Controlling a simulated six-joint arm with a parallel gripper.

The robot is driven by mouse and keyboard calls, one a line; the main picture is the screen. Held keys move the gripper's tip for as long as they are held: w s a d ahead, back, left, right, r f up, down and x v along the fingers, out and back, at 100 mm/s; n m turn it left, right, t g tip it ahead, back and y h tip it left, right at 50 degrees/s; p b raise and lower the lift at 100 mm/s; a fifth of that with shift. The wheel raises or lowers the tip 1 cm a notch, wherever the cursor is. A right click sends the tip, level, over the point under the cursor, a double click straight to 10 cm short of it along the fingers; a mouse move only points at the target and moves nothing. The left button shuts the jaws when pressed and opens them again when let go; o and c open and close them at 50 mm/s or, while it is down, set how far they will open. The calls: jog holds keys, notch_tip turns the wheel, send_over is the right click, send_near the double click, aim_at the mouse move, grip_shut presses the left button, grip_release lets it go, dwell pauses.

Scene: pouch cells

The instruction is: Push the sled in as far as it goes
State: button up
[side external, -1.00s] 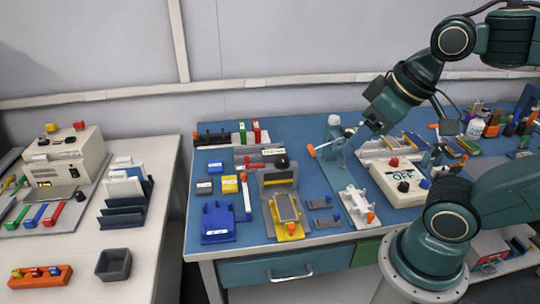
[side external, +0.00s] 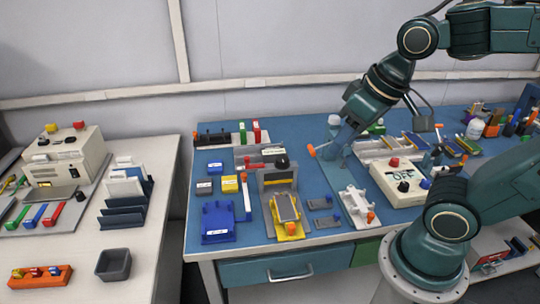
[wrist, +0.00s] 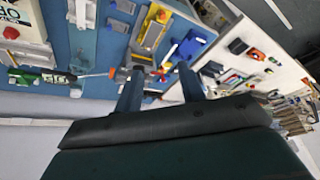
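The sled (side external: 287,210) is a yellow tray carrying a flat grey plate, sticking out toward the table's front edge from a grey station (side external: 277,178) with a black knob. The sled also shows near the top of the wrist view (wrist: 152,28), beyond my fingers. My gripper (wrist: 160,88) has its two fingers spread apart with nothing visible between them. In the side view my gripper is behind and to the right of the station, above the table and apart from the sled. Its fingertips are hard to make out there, against a post with an orange-tipped lever (side external: 322,149).
A blue fixture (side external: 217,222) stands left of the sled. Small grey plates (side external: 322,204) and a white holder (side external: 359,205) lie to its right. The box marked OFF (side external: 402,183) stands farther right. The space in front of the sled, toward the table edge, is clear.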

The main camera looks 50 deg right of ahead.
jog(key=w+a+f+m+g, duration=0.1)
jog(key=w+f+m+g, duration=0.1)
jog(key=w+f, duration=0.3)
jog(key=m+g, duration=0.3)
send_over(292, 226)
notch_tip(292, 226, down, 7)
jog(key=shift+f, duration=0.2)
jog(key=shift+f, duration=0.15)
jog(key=shift+f, duration=6.7)
jog(key=shift+c, duration=0.4)
grip_shut()
